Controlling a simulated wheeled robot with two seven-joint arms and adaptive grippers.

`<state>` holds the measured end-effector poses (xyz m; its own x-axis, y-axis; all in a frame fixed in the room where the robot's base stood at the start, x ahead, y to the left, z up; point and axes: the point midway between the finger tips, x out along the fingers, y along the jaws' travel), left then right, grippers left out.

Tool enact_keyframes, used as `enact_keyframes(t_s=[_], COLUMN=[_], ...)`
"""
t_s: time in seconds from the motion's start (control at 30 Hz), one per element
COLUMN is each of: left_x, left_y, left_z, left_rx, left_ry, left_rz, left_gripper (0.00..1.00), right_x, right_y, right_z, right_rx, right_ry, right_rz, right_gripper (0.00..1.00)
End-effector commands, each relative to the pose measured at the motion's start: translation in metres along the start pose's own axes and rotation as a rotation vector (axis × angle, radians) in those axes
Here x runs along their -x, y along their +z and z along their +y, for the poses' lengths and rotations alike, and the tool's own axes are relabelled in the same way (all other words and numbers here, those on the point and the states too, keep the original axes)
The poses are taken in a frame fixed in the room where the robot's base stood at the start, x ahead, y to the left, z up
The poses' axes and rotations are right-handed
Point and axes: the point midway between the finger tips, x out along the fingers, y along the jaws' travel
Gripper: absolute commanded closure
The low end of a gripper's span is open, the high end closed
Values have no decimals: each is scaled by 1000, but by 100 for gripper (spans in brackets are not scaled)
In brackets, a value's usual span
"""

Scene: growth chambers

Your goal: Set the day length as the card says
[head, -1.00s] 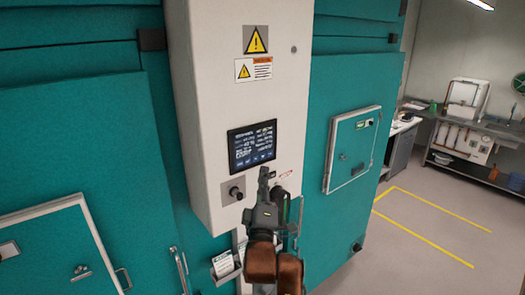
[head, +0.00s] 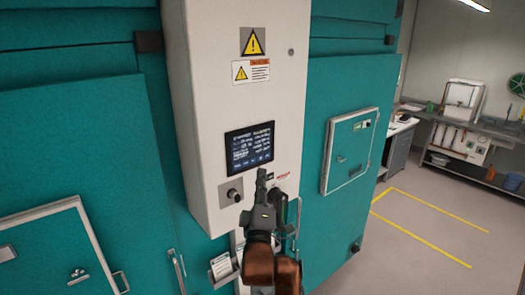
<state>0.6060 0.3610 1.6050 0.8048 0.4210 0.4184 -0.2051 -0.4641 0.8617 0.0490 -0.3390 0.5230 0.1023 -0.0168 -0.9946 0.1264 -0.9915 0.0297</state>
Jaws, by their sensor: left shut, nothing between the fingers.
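A white control box (head: 210,100) stands between teal chamber walls. Its dark display (head: 250,146) shows lines of white text too small to read, with a row of marks along its bottom edge. A black knob (head: 234,195) on a grey plate sits below and left of the display. My left gripper (head: 262,172) is shut and empty, pointing up at the lower edge of the display; I cannot tell if it touches. A small card (head: 221,266) sits in a holder low on the left, its print unreadable. My right gripper is not in view.
Warning labels (head: 251,72) are on the box's upper part. A small hatch (head: 349,150) with a handle is on the right teal wall, another (head: 45,245) on the left. The floor at right, marked with yellow lines (head: 430,228), is clear.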

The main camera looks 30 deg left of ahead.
Motion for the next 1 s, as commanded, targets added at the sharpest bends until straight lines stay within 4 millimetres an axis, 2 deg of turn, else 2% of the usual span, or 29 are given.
enact_keyframes(t_s=[0.77, 0.87, 1.0], left_x=[0, 0, -1], left_y=[0, 1, 4], left_z=[0, 1, 2], left_rx=[-4, -40, -184], left_ry=[0, -5, -25], left_rz=[0, -2, -13], left_gripper=[100, 100, 100], right_x=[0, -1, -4], right_y=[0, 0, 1], right_z=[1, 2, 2], right_rx=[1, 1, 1], right_ry=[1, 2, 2], right_rz=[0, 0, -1], right_gripper=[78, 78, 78])
